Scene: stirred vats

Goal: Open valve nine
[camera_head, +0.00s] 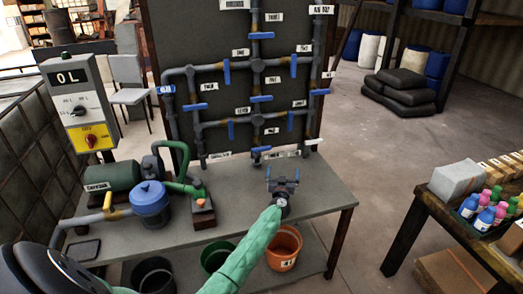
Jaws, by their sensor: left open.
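A dark upright board (200,30) carries grey pipes with several blue valve handles, each near a small white label. Most labels are too small to read surely, so I cannot tell which valve is nine. Low on the board are a blue handle at lower middle (258,121) and one to its right (290,122). My left gripper (282,177), on a green-sleeved arm, is open and empty. It is in front of the board, over the right part of the grey bench, below the lower pipe row and apart from the handles. My right gripper is not in view.
On the bench (325,190) at left stand a green pump (112,177), a blue-lidded vessel (150,198) and green piping. An orange bucket (285,247) is below. A control box (80,105) stands left. A side table with bottles (480,215) is right; floor between is clear.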

